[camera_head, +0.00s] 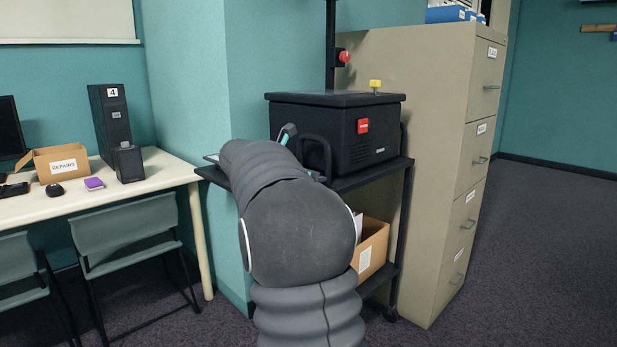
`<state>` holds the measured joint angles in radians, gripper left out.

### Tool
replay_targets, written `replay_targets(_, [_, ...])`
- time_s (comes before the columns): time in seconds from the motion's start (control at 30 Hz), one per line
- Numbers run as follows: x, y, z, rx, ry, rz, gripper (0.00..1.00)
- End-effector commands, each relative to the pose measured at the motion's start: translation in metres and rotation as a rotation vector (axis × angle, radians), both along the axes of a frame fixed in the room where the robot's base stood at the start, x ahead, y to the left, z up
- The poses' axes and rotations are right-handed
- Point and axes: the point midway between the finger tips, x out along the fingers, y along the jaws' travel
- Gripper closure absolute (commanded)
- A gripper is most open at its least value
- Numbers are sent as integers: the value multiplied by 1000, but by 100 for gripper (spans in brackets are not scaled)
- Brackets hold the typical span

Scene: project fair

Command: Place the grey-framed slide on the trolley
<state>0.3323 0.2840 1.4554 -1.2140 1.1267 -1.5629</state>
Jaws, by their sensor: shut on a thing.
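The trolley (378,178) is a black, wheeled, two-shelf stand against the teal wall, left of the filing cabinet. My grey ribbed arm rises in front of it and covers the left part of its top shelf. I cannot make out the grey-framed slide. A small pale flat edge shows at the left end of the trolley top, too small to identify.
A black case (300,112) with a red label fills much of the trolley top. A cardboard box (371,245) sits on the lower shelf. A beige filing cabinet (425,130) stands close right. A desk (150,172) and chairs (125,232) stand left. Floor at the right is clear.

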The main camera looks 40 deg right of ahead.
Motion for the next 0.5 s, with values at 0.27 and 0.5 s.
replay_targets(0.27, [0,0,0,-1,-1,0,100])
replay_targets(0.5, [0,0,-2,-1,0,0,66])
